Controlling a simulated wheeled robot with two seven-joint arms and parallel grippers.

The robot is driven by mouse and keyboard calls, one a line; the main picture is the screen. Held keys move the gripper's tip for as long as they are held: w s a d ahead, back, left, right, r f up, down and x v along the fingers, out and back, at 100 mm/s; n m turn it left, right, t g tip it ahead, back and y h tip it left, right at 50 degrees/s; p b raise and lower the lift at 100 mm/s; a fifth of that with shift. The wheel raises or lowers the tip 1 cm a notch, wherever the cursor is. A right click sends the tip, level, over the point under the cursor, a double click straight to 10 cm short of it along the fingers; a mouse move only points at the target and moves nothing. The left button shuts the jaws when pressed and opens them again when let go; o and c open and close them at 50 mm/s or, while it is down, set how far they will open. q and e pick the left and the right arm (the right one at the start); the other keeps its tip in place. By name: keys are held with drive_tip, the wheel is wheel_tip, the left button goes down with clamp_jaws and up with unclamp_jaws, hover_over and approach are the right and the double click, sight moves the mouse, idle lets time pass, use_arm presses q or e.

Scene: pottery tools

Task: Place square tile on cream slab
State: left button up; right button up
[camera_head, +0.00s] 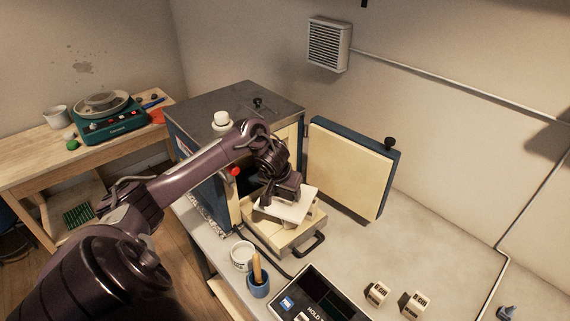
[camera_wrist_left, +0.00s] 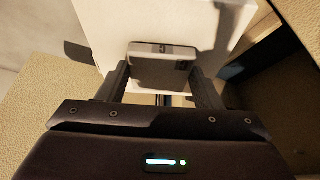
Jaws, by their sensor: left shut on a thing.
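My left gripper (camera_head: 271,197) points down over the pale cream slab (camera_head: 301,207) in front of the kiln opening. In the left wrist view its two fingers (camera_wrist_left: 161,85) are shut on a small grey-white piece (camera_wrist_left: 160,68), which I take to be the square tile. The tile is close over the slab, which also shows in the wrist view (camera_wrist_left: 175,22); whether they touch I cannot tell. In the head view the fingers largely hide the tile. My right gripper is not in view.
The blue kiln (camera_head: 250,103) stands behind with its door (camera_head: 349,168) swung open to the right. A cream tray (camera_head: 282,239) with a black handle is under the slab. A white jar (camera_head: 242,256), a blue cup (camera_head: 258,286) and a controller (camera_head: 318,297) stand in front. The right counter is mostly clear.

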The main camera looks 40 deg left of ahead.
use_arm(q)
drive_tip(key=shift+f, duration=0.15)
drive_tip(key=o, duration=1)
drive_tip(key=shift+o, duration=0.2)
drive_tip(key=shift+s+r, duration=0.1)
drive_tip(key=shift+r, duration=0.35)
drive_tip(key=p+v, duration=0.2)
drive_tip(key=v, duration=0.9)
drive_tip(key=shift+d+r, duration=0.2)
drive_tip(key=shift+r, duration=0.05)
drive_tip(key=shift+s+f, duration=0.1)
